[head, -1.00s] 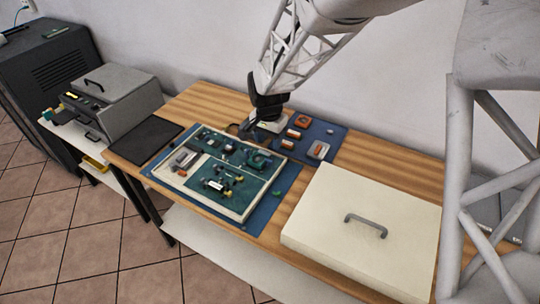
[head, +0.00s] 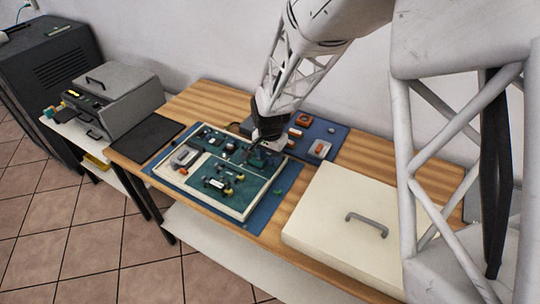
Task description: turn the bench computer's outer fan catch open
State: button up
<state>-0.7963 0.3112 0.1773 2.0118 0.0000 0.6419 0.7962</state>
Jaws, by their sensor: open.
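The bench computer (head: 238,205) lies open on the wooden bench, a shallow pale-rimmed case with green boards and small dark, grey and yellow parts inside. My gripper (head: 257,150) is open and points down over the far right part of the case, close above a dark green block-like part (head: 262,161). I cannot tell whether the fingers touch anything. The outer fan catch is too small to make out, and my gripper hides some of that corner.
A blue mat (head: 332,136) behind holds small orange, grey and red parts. A large cream lid (head: 325,215) with a grey handle lies at the right. A black pad (head: 145,139) and a grey case (head: 118,95) are at the left.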

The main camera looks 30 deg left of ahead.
jog(key=shift+c, duration=0.4)
jog(key=c, duration=0.8)
jog(key=shift+c, duration=0.2)
jog(key=shift+n, duration=0.4)
jog(key=n, duration=1.2)
jog(key=shift+n, duration=0.3)
jog(key=n, duration=0.4)
jog(key=shift+n, duration=0.3)
